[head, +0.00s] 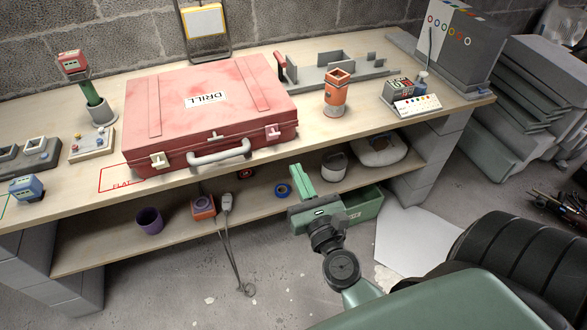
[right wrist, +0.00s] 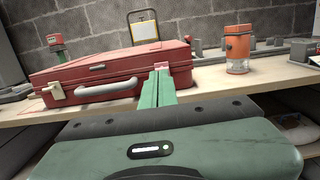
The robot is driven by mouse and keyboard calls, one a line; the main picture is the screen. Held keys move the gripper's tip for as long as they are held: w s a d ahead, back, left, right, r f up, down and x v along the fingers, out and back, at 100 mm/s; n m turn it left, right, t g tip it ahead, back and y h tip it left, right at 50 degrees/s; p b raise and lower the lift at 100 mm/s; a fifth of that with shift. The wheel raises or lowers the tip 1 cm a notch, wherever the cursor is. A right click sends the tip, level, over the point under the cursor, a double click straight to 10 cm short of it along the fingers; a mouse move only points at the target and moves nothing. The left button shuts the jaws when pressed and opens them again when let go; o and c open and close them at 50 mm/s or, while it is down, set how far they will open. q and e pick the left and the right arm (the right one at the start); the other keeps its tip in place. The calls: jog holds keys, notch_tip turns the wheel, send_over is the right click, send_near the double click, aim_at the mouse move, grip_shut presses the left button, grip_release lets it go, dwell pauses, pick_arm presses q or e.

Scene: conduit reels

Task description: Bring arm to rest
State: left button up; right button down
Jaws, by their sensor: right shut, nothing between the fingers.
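My right gripper (head: 300,180) is green and shut, with nothing between its fingers. It is in front of the bench's front edge, to the right of the red drill case's handle in the head view. In the right wrist view its closed fingers (right wrist: 159,88) point toward the bench and overlap the right part of the case front. The red drill case (head: 205,105) lies closed on the bench, with a grey handle and light latches; it also shows in the right wrist view (right wrist: 110,75). I cannot tell whether the fingers touch it. My left gripper is not in view.
The wooden bench (head: 360,128) holds an orange device (head: 337,92), a grey switch box (head: 397,90) and a green-handled tool (head: 95,100). The lower shelf (head: 105,240) holds a purple cup (head: 150,220) and a green bin (head: 362,204). A black tire-like object (head: 520,255) stands at right.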

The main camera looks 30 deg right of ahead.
jog(key=shift+s+r, duration=0.1)
jog(key=shift+s, duration=0.05)
dwell(0.4)
jog(key=s+a+f+n+g+y, duration=0.25)
jog(key=f+n, duration=0.45)
jog(key=f, duration=0.4)
jog(key=s+a+f+n+g+y+p, duration=0.1)
jog(key=s+a+f+n+g, duration=0.2)
jog(key=f+n, duration=0.65)
jog(key=s+a+f+n+g+y, duration=0.2)
jog(key=a+f+n, duration=0.25)
jog(key=f, duration=0.95)
jog(key=s+d+f+n+g, duration=0.1)
jog(key=s+f+n+g, duration=0.2)
jog(key=s+f+n, duration=0.3)
jog(key=s+d+f+n+g+h, duration=0.1)
jog(key=s+d+f+n+g, duration=0.1)
jog(key=s+f+n, duration=0.5)
jog(key=s+d+f+n+g, duration=0.2)
jog(key=s+f+n+g, duration=0.3)
jog(key=s, duration=1)
notch_tip(320, 180, down, 2)
jog(key=shift+s+d+n+p, duration=0.15)
jog(key=shift+s+n+p, duration=0.25)
jog(key=shift+n, duration=0.6)
